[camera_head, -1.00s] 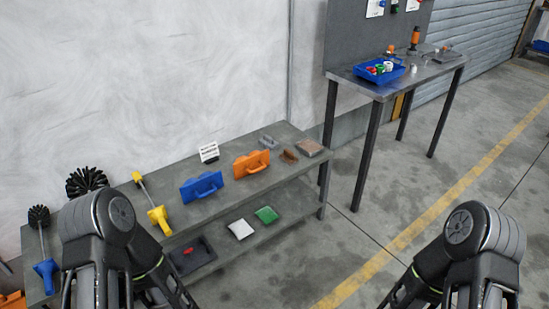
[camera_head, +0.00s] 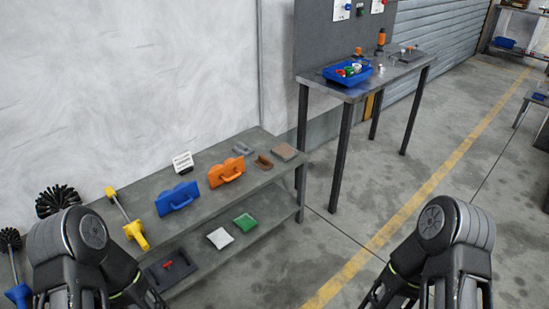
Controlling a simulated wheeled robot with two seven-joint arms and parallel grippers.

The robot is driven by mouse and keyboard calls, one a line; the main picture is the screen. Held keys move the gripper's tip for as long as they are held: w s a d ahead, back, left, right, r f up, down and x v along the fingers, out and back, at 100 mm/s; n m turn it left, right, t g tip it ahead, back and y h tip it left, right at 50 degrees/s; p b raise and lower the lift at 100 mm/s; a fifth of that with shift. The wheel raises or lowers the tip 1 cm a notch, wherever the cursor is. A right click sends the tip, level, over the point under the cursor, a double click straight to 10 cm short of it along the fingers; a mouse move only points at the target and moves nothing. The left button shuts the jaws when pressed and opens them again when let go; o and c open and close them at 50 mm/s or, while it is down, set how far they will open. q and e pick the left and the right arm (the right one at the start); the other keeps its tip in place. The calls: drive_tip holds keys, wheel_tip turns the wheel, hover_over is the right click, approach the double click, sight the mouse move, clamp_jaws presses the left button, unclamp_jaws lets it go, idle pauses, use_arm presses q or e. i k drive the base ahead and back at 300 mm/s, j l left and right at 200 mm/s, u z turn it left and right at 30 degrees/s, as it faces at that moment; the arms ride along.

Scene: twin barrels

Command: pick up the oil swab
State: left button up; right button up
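I cannot tell for sure which item is the oil swab. On the low grey bench (camera_head: 290,172) lie a yellow-handled tool (camera_head: 127,220), a blue float with a handle (camera_head: 177,199) and an orange one (camera_head: 226,171). A black round brush (camera_head: 62,200) and a blue-handled brush (camera_head: 12,262) are at the far left. My left and right arms show at the lower corners as dark links. Neither gripper's fingertips show, and nothing held is visible.
The bench's lower shelf holds a black tray (camera_head: 155,277), a white pad (camera_head: 220,238) and a green pad (camera_head: 245,222). A taller metal table (camera_head: 350,94) with a blue bin (camera_head: 330,75) stands behind. The floor right of the bench is clear.

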sight(263, 163)
drive_tip(key=z, duration=0.25)
drive_tip(key=i+j+z, duration=0.15)
drive_tip(key=i+z, duration=0.2)
drive_tip(key=z, duration=0.15)
drive_tip(key=i+j+z, duration=0.3)
drive_tip(key=z, duration=0.2)
drive_tip(key=i+j, duration=0.3)
drive_tip(key=i+j+z, duration=0.1)
drive_tip(key=i+j, duration=0.2)
drive_tip(key=j, duration=0.2)
drive_tip(key=i+j+z, duration=0.1)
drive_tip(key=i+j, duration=0.15)
drive_tip(key=j, duration=0.2)
drive_tip(key=i+j, duration=0.25)
drive_tip(key=j, duration=0.15)
